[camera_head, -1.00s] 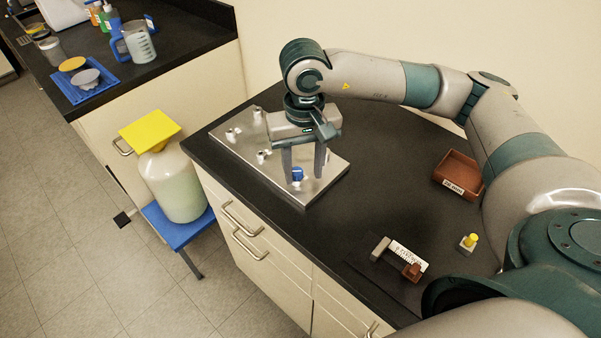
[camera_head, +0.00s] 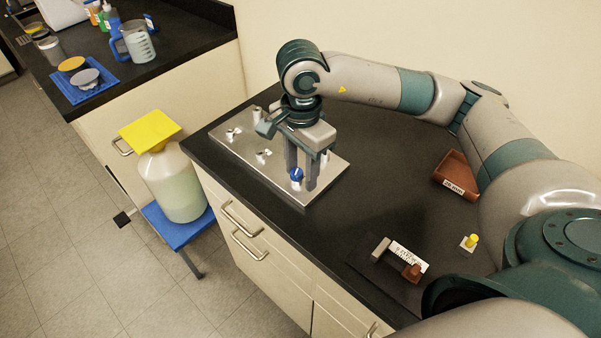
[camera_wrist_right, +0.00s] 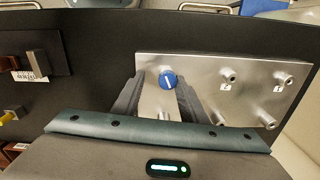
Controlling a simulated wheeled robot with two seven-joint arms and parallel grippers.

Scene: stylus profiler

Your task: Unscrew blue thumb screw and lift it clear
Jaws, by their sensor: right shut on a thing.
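The blue thumb screw (camera_head: 296,174) stands at the near right part of the silver metal plate (camera_head: 232,151). It also shows in the right wrist view (camera_wrist_right: 168,80), with a white line across its round top. My right gripper (camera_head: 303,180) points straight down over the plate, its two fingers on either side of the screw. It is shut on the blue thumb screw. In the right wrist view the gripper's fingers (camera_wrist_right: 164,88) flank the knob. The screw's shaft and whether it still sits in the plate are hidden. My left gripper is not in view.
Several silver posts (camera_head: 263,155) stand on the plate. A brown bin (camera_head: 457,176), a small block with a yellow knob (camera_head: 469,242) and a grey and brown fixture with a label (camera_head: 408,257) lie on the black bench right of it. The bench between is clear.

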